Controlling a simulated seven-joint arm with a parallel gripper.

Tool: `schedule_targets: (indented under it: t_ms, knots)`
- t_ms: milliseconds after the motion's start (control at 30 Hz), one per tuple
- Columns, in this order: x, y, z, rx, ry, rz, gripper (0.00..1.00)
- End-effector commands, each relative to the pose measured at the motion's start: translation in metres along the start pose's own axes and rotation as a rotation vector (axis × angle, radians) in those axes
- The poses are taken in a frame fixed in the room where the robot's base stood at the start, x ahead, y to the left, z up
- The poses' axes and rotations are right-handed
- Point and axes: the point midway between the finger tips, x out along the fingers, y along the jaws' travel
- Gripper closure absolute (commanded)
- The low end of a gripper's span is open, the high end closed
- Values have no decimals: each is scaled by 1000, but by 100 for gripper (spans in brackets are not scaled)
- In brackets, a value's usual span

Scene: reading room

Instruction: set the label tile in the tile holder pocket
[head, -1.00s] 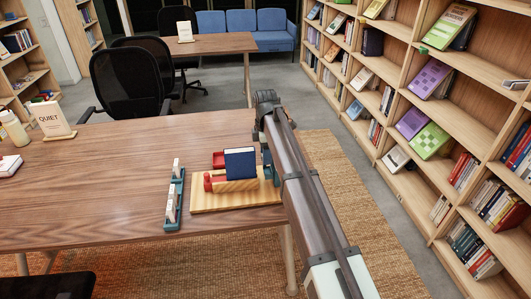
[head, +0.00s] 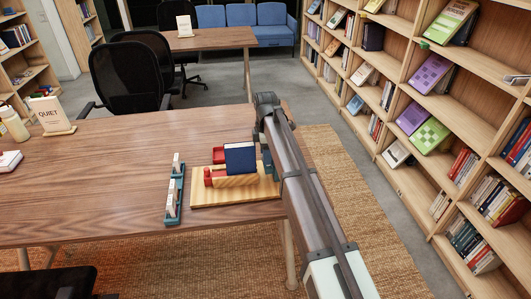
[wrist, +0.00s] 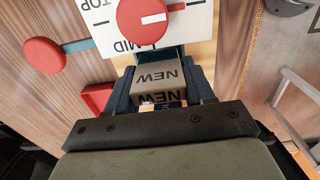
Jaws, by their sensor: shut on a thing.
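My gripper (wrist: 162,84) is shut on the label tile (wrist: 158,78), a grey-brown block with "NEW" printed on two visible faces. The dark blue fingers flank it left and right. A dark teal piece (wrist: 175,50) shows just beyond the tile, under a white panel (wrist: 110,22) marked TOP and MID; it may be the tile holder, but its pocket is hidden. In the head view my arm hides the gripper and tile, at the right side of the fixture on the wooden board (head: 225,197). The fixture has an upright dark blue panel (head: 240,158).
A red knob (wrist: 143,17) sits on the white panel, close beyond the tile. A red disc (wrist: 43,55) on a teal rod and a red block (wrist: 93,98) lie to the left. A teal rack (head: 174,198) with white tiles stands left of the board.

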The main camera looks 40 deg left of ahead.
Motion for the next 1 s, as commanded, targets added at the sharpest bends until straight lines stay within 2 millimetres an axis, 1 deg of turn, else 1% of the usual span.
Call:
schedule_targets:
  t_ms: [567, 1000]
  knots:
    - [-1, 0, 0, 0, 0, 0, 78]
    - [-21, 0, 0, 0, 0, 0, 78]
